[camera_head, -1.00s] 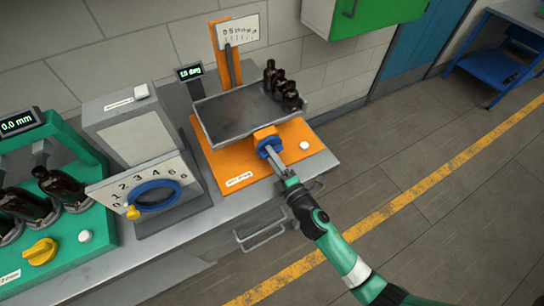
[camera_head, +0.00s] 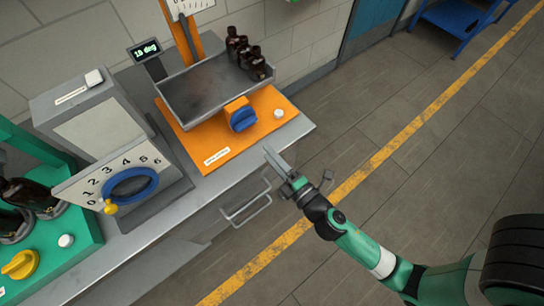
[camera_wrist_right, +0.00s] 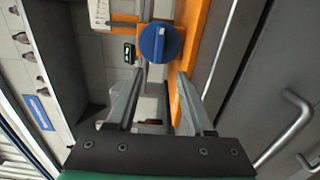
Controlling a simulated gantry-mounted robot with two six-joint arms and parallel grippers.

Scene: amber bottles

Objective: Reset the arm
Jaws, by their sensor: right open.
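My right gripper (camera_head: 272,157) is open and empty in the head view. It hangs just off the counter's front edge, apart from the blue knob (camera_head: 243,119) on the orange tilting station (camera_head: 208,150). In the right wrist view the two fingers (camera_wrist_right: 159,82) stand apart, with the blue knob (camera_wrist_right: 159,43) beyond their tips and nothing between them. The grey tray (camera_head: 190,103) of the station is tilted, with several amber bottles (camera_head: 250,62) bunched at its right end. The small display (camera_head: 146,50) appears to read 10 deg. My left gripper is not in view.
A grey box with a numbered dial and blue ring (camera_head: 134,184) stands left on the counter. A green station (camera_head: 75,250) with amber bottles and a yellow knob is at far left. A drawer handle (camera_head: 246,205) juts out below the counter. The floor (camera_head: 400,200) at right is open.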

